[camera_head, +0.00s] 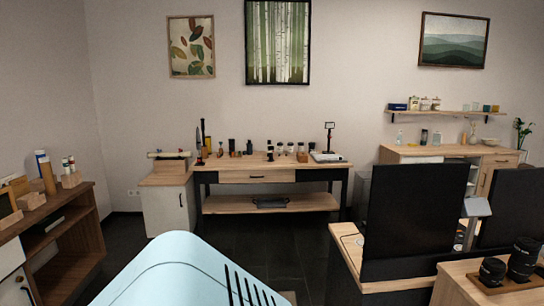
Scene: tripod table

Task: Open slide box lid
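Neither of my grippers is in view, and no arm shows. I cannot pick out a slide box or its lid. Several small items stand on the wooden workbench (270,167) at the far wall, too small to identify for certain. A small dark blue box (398,107) lies on the wall shelf at the right, but I cannot tell what it is.
A light-blue slotted body, likely mine, fills the bottom centre. A brown shelf unit (75,225) stands left. A white cabinet (166,205) adjoins the workbench. Black panels (413,215) and a desk with dark lenses (522,258) stand right. Dark floor (240,228) is clear before the workbench.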

